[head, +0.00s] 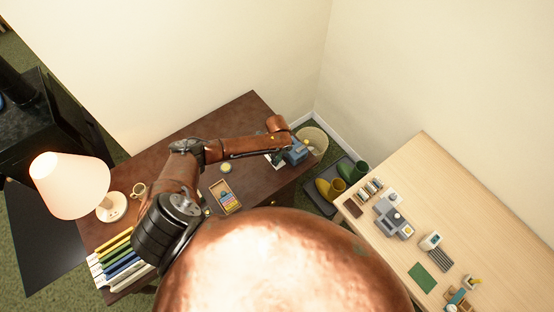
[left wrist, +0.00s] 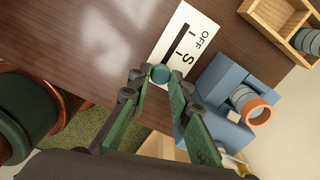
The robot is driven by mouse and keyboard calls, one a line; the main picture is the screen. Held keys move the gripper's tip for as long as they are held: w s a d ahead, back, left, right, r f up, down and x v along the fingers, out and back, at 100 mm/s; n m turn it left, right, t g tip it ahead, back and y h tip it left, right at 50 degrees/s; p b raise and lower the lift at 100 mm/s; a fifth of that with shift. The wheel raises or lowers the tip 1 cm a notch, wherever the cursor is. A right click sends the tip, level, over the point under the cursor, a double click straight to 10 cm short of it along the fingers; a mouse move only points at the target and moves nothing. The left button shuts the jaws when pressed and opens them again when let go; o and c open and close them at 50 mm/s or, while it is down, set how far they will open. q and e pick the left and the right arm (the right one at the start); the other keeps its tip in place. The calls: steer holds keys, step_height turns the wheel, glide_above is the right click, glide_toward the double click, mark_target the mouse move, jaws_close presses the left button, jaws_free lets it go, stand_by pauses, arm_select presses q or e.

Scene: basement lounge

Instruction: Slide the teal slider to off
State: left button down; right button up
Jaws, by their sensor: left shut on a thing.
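The teal slider knob (left wrist: 160,73) sits on a white plate (left wrist: 204,24) that lies on the dark wooden desk, in the left wrist view. The plate has a dark slot (left wrist: 180,46) and the word OFF printed beside the slot's upper end. The knob is at the slot's lower end, away from OFF. My left gripper (left wrist: 159,76) is shut on the knob, a fingertip on each side. In the head view my left arm reaches across the desk, and its wrist hides the knob and most of the plate.
A blue device (left wrist: 222,88) with an orange-rimmed ring stands close to the plate's right.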

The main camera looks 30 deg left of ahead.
mark_target(269, 155)
stand_by(0.4)
arm_select(q)
steer(key=a, duration=0.1)
steer(key=w+a, duration=0.1)
steer(key=a, duration=0.1)
steer(key=w+a+b, duration=0.1)
steer(key=a, duration=0.1)
steer(key=shift+w+f, duration=0.1)
steer(key=shift+w+a, duration=0.1)
steer(key=shift+a, duration=0.35)
steer(key=shift+r, duration=0.2)
steer(key=c, duration=1.8)
jaws_free()
steer(key=shift+w+a+f, duration=0.1)
steer(key=shift+o, duration=0.2)
step_height(269, 155, up, 12)
